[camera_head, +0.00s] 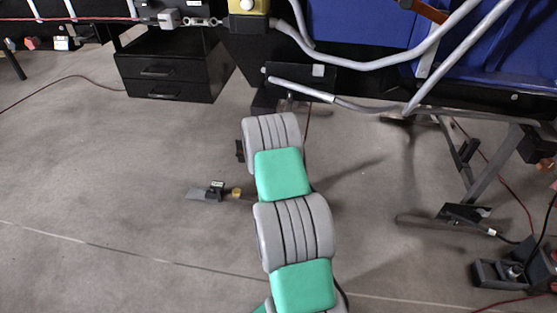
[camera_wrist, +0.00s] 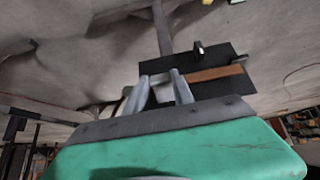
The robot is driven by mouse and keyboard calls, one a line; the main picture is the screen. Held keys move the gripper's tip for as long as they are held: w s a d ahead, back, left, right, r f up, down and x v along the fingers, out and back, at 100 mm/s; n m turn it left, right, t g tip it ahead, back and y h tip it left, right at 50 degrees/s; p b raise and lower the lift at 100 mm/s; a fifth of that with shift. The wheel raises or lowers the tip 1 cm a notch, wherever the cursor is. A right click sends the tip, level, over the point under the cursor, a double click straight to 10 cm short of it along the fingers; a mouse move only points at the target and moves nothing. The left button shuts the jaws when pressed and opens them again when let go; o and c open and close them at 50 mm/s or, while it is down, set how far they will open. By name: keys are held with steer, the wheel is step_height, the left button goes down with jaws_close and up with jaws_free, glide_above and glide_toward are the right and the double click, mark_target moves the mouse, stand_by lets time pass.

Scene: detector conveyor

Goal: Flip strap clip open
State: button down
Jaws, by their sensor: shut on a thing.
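In the wrist view my gripper (camera_wrist: 160,80) has its two grey fingers against the lower edge of a flat black plate (camera_wrist: 205,62). A brown-orange strip (camera_wrist: 215,74), perhaps the strap, runs across the plate to the right of the fingers. A small black upright piece (camera_wrist: 198,50) stands at the plate's far side. In the head view my arm covers the fingertips.
In the head view, silver pipes (camera_head: 375,63) and a blue panel (camera_head: 360,35) are at upper right. A black drawer unit (camera_head: 160,75) stands at upper left. A metal stand (camera_head: 480,180) is at right. A small object (camera_head: 215,190) lies left of my arm; open floor (camera_head: 100,190) surrounds it.

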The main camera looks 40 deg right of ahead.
stand_by(0.3)
steer(key=c, duration=1.1)
jaws_free()
steer(key=s+a, duration=0.3)
steer(key=s+a+r+p, duration=0.1)
steer(key=s+a, duration=0.2)
steer(key=a, duration=0.1)
steer(key=s+a+r+p, duration=0.1)
steer(key=s+a, duration=0.2)
steer(key=shift+a+r, duration=0.15)
steer(key=shift+r, duration=0.05)
